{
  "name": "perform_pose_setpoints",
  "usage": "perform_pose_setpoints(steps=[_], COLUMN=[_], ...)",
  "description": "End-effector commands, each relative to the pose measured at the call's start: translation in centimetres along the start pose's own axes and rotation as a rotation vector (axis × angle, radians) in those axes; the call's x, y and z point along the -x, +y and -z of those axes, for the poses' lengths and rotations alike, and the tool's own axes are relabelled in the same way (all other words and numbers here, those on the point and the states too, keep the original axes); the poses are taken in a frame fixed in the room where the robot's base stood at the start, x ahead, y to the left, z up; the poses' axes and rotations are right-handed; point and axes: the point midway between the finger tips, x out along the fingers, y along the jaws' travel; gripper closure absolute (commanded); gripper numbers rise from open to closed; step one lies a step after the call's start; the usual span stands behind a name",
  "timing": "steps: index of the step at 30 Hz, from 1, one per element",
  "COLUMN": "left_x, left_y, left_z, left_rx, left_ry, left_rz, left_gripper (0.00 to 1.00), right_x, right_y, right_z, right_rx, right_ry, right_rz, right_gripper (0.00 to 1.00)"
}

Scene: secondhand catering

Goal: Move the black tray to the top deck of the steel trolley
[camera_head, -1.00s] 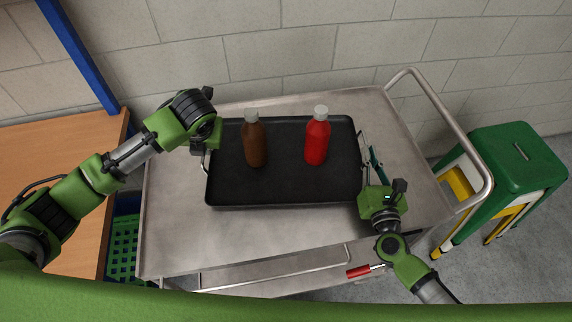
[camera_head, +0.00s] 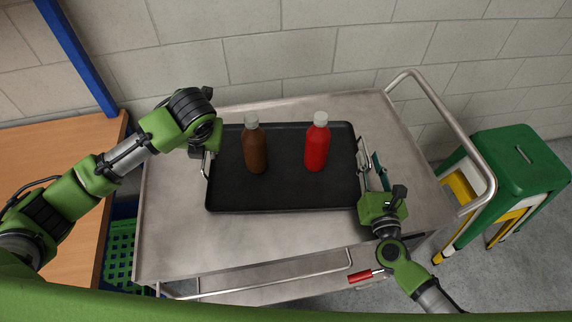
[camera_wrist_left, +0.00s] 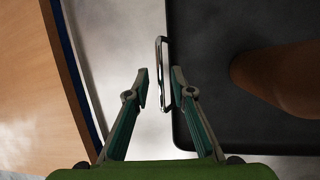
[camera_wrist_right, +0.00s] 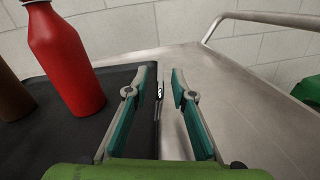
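The black tray (camera_head: 290,198) lies level on the steel trolley's (camera_head: 320,236) top deck, with a brown bottle (camera_head: 255,150) and a red bottle (camera_head: 317,145) standing upright on it. My left gripper (camera_head: 207,160) is at the tray's left handle; in the left wrist view, its open fingers (camera_wrist_left: 159,82) stand on either side of the metal handle (camera_wrist_left: 162,72). My right gripper (camera_head: 366,152) is at the tray's right side; in the right wrist view, its fingers (camera_wrist_right: 161,75) are apart with the right handle (camera_wrist_right: 159,92) between them, nearer the left finger.
A wooden table (camera_head: 62,150) stands at the left, with a green crate (camera_head: 121,250) beside it. A green stool (camera_head: 515,160) is at the right, past the trolley's push handle (camera_head: 455,125). Bare deck shows in front of and right of the tray. A block wall is behind.

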Motion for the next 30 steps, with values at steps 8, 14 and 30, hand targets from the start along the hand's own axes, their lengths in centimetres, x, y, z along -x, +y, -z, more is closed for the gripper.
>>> perform_pose_setpoints(steps=[8,14,30], left_x=[6.1,8.5,9.1], left_y=[-0.1,-0.1,-0.1], left_z=[-0.1,-0.1,0.0], left_rx=[-0.001,0.0,0.0], left_ry=[-0.006,-0.003,-0.001], left_rz=[0.003,0.002,0.001], left_gripper=[0.78,0.78,0.78], right_x=[0.0,0.0,7.6], right_y=[0.0,0.0,-0.1], right_z=[0.0,0.0,0.2], right_rx=[0.0,0.0,0.0], right_ry=[0.0,0.0,0.005], right_rz=[0.0,0.0,0.0], right_gripper=[0.77,0.77,0.77])
